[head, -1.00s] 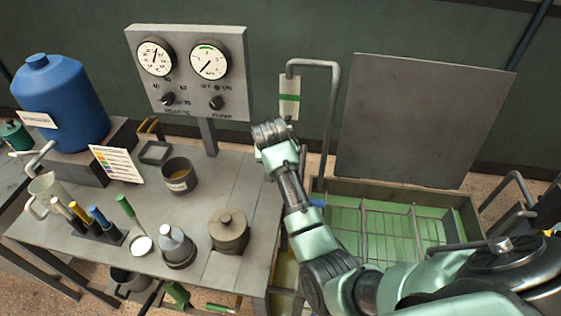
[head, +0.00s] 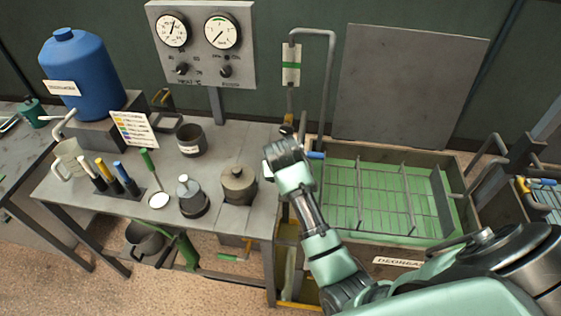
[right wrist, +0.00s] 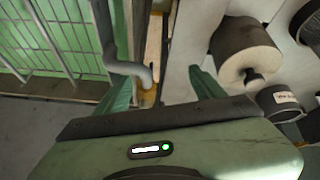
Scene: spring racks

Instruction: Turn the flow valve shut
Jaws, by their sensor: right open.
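The flow line shows in the head view as a grey bent pipe (head: 331,85) beside a gauge tube with a green band (head: 291,64). A brass and dark fitting (head: 288,124) sits below the tube, and a blue lever (head: 316,155) sticks out at the tank's rear left corner. I cannot tell which is the valve handle. My right gripper (head: 283,148) is just in front of the fitting and left of the lever. In the right wrist view the gripper (right wrist: 163,85) is open and empty, with a grey pipe (right wrist: 128,66) and a brass piece (right wrist: 149,98) between or beyond its fingers.
A green-floored tank with racks (head: 440,262) stands right of the bench (head: 110,206). A lidded grey pot (head: 238,186) is close left of my right gripper. A gauge panel (head: 240,75) stands behind. A dark cup (head: 190,140) and a blue jug (head: 85,75) are farther left.

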